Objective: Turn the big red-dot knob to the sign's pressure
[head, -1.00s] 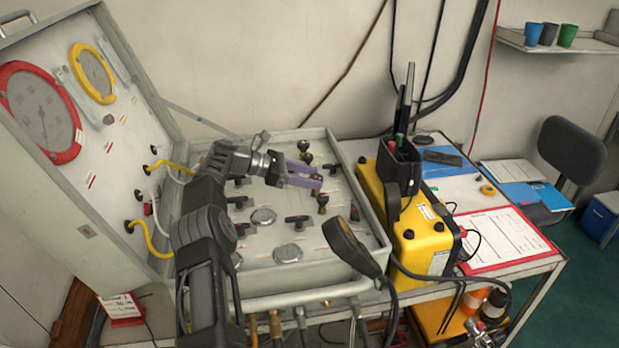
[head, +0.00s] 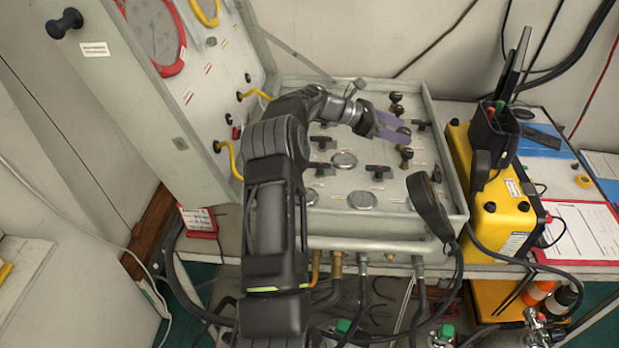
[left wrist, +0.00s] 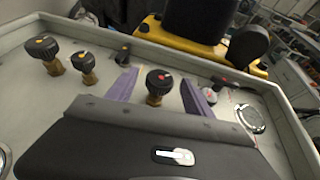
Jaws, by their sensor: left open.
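My left gripper (head: 399,128) is over the panel's right part in the head view, its purple fingers open. In the left wrist view a black knob with a red dot (left wrist: 159,81) on a brass stem stands between the spread fingers, with gaps on both sides. Other dotted knobs stand to its left: an orange-dot one (left wrist: 42,48), a second (left wrist: 83,63) and a smaller one (left wrist: 120,54). The red-bordered sign (head: 198,222) stands left of the panel, its writing too small to read. The red-rimmed gauge (head: 152,38) is cut off at the top. My right gripper is out of view.
The panel case has a raised rim (head: 452,170). Black T-handles (head: 378,171) and round metal caps (head: 362,201) sit near the knobs. A black paddle-shaped device (head: 430,205) hangs over the front right corner. A yellow box (head: 495,225) stands right of the case.

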